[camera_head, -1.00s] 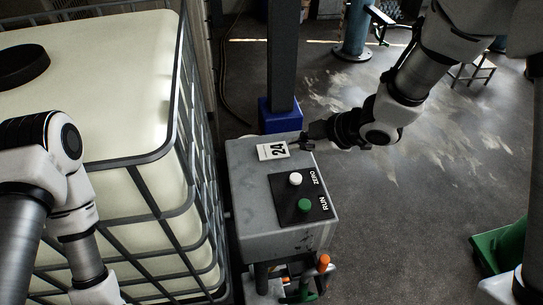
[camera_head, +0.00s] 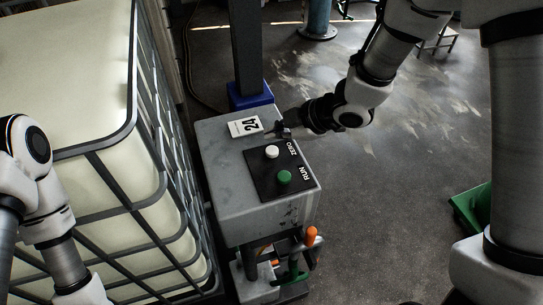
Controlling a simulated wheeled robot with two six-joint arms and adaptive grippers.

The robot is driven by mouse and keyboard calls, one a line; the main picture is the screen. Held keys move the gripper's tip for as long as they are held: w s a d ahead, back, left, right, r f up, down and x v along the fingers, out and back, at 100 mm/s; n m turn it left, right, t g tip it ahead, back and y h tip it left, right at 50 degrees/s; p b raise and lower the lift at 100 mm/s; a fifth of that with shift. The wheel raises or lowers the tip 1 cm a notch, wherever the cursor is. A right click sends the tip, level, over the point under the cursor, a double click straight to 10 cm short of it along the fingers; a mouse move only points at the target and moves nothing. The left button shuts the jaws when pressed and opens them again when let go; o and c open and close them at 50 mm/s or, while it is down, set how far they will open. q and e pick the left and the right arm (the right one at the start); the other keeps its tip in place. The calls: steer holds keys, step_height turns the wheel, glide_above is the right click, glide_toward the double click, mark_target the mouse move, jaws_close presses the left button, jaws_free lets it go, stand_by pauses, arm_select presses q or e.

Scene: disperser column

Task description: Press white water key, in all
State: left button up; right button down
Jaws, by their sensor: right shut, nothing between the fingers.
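The white key (camera_head: 272,152), labelled ZERO, stands on a black panel (camera_head: 262,182) on top of a grey control box (camera_head: 222,172). A green key (camera_head: 284,177) labelled RUN sits just below it on the same panel. My right gripper (camera_head: 283,131) is shut and empty, its tip at the box's upper right edge, a little above and right of the white key in the picture and apart from it. My left arm shows at the lower left, but its gripper is out of view.
A white display reading 24 (camera_head: 245,126) lies near the box's back edge. A dark post with a blue base (camera_head: 250,97) stands behind. A large caged tank (camera_head: 80,110) fills the left. An orange-tipped lever (camera_head: 310,236) is below the box. Open floor lies to the right.

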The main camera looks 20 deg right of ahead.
mark_target(272, 152)
steer(key=shift+w+a+f+b, duration=0.1)
steer(key=shift+w+f+b, duration=0.05)
steer(key=shift+f, duration=0.4)
steer(key=shift+w+f+b, duration=0.15)
steer(key=shift+f, duration=0.55)
steer(key=shift+s+r, duration=0.2)
steer(key=shift+s, duration=0.35)
steer(key=shift+w+f, duration=0.2)
steer(key=shift+w, duration=0.15)
arm_select(q)
steer(key=shift+s+f, duration=0.45)
steer(key=shift+f, duration=0.4)
steer(key=shift+s+d, duration=0.1)
steer(key=shift+s, duration=0.05)
arm_select(e)
steer(key=shift+s+r, duration=0.1)
steer(key=shift+s, duration=0.1)
steer(key=shift+w, duration=0.15)
